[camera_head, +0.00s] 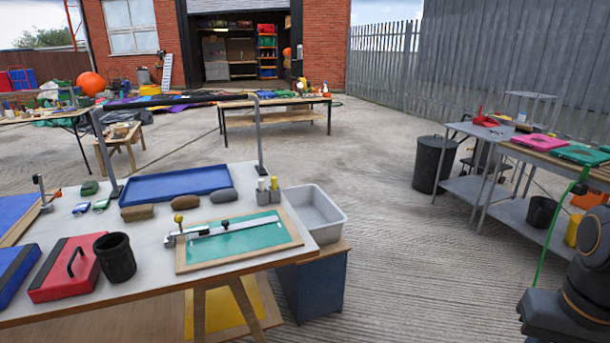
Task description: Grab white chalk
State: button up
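No piece is clearly identifiable as white chalk at this size. On the near table, two small grey holders (268,197) stand near the right back corner. Each has a short pale stick upright in it; the left stick (261,184) looks whitish-yellow and the right stick (274,183) looks yellowish. A green board in a wooden frame (240,241) lies in front of them with a metal bar (225,228) across it. Part of my dark arm shows at the lower right, far from the holders. My gripper is outside the picture.
The near table (150,245) also holds a blue tray (175,183), a black cup (114,257), a red case (66,270) and several stones. A grey bin (314,212) stands at its right. Open concrete lies between it and the right-hand tables (465,192).

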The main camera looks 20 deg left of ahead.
aim_at(261, 182)
jog(key=i, duration=1.6)
jog(key=u, duration=1.1)
jog(key=i, duration=0.85)
jog(key=u, duration=1.25)
jog(key=i, duration=0.35)
jog(key=u, duration=0.3)
